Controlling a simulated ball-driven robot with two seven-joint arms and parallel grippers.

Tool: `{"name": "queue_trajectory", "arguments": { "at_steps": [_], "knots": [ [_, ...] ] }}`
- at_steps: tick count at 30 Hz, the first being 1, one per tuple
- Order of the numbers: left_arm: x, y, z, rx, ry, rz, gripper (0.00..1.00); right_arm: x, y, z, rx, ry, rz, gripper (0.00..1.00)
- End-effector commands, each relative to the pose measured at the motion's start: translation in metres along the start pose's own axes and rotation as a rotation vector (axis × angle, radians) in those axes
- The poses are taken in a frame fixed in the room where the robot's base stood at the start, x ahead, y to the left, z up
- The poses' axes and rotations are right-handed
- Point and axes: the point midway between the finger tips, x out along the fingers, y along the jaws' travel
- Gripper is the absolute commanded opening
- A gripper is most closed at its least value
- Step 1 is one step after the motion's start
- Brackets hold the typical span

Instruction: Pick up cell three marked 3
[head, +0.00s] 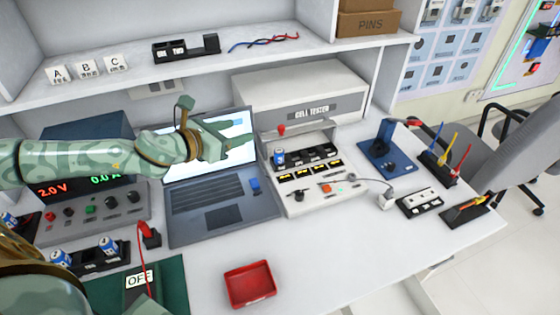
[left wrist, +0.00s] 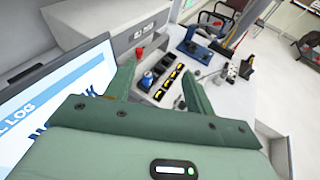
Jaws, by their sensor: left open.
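One blue-and-white cell (head: 279,157) stands in the left slot of the cell tester (head: 322,184); it also shows between the fingers in the left wrist view (left wrist: 147,80). Two more blue-and-white cells, one on the left (head: 62,258) and one on the right (head: 108,245), stand in a black holder (head: 92,263) at the lower left. Another is partly visible at the left edge (head: 8,219). I cannot read any cell's number. My left gripper (head: 250,143) is open and empty, above the laptop and left of the tester. My right gripper is not in view.
The open laptop (head: 222,213) lies below my left arm. A red tray (head: 250,284) sits on the front of the bench. A blue stand (head: 385,150) and tool holders are right of the tester. A shelf (head: 200,67) runs above. Bench right of the red tray is clear.

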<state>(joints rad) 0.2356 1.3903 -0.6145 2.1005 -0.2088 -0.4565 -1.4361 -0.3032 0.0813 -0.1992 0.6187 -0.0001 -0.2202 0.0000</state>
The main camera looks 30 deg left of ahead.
Motion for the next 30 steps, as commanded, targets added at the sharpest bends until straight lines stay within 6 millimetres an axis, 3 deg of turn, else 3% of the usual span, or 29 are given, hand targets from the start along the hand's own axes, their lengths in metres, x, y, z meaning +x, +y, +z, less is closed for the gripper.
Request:
{"name": "queue_trajectory", "arguments": {
  "at_steps": [1,12,20,30],
  "knots": [
    [0.01,0.0,-0.026,-0.004,0.015,-0.001,0.54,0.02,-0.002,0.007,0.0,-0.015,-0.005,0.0],
    [0.051,-0.001,-0.129,-0.02,0.082,-0.008,0.54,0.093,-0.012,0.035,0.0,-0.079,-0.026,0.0],
    [0.073,0.0,-0.138,-0.024,0.082,-0.005,0.54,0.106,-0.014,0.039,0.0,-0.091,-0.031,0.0],
    [0.146,-0.001,-0.144,-0.023,0.085,-0.008,0.54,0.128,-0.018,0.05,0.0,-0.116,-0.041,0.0]
  ]
}}
